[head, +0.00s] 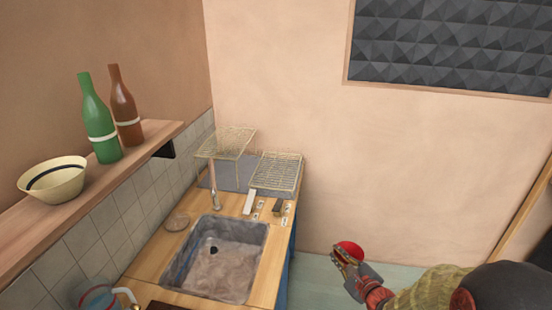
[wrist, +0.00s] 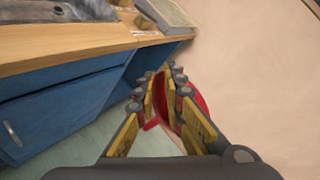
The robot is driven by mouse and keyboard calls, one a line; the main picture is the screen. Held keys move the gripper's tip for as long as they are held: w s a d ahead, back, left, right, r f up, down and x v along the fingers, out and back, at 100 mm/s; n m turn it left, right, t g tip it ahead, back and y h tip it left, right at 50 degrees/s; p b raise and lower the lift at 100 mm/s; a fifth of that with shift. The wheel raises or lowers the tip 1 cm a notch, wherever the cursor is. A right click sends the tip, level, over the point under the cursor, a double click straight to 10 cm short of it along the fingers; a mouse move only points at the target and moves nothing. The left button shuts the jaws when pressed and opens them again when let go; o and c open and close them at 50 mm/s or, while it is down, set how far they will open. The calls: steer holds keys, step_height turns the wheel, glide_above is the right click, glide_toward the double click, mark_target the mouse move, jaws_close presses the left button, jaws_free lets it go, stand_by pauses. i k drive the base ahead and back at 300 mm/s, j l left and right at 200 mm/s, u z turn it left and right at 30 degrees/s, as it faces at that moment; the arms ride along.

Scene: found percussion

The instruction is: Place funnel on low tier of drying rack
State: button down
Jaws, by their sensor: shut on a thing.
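A red funnel (head: 349,249) is held in my gripper (head: 343,261), out over the floor to the right of the counter. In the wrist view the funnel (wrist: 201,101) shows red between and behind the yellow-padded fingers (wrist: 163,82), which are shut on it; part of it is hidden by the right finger. The wire drying rack stands at the far end of the counter. Its high tier (head: 226,142) is raised at the left, and its low tier (head: 277,173) sits lower at the right. Both tiers look empty. The gripper is well apart from the rack.
A sink (head: 215,259) with a tap (head: 213,186) lies in front of the rack. Small pale and dark items (head: 277,207) lie by the low tier's front edge. A shelf (head: 100,196) with two bottles and a bowl juts from the left wall. A glass jug (head: 97,297) stands near left.

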mark_target(277, 169)
steer(key=i+l+u, duration=0.1)
steer(key=i+l, duration=0.2)
steer(key=i, duration=0.25)
steer(key=i+l+u, duration=0.1)
steer(key=i+l, duration=0.3)
steer(key=i, duration=0.15)
steer(key=i+l+u, duration=0.1)
steer(key=i+l, duration=0.3)
steer(key=i, duration=0.1)
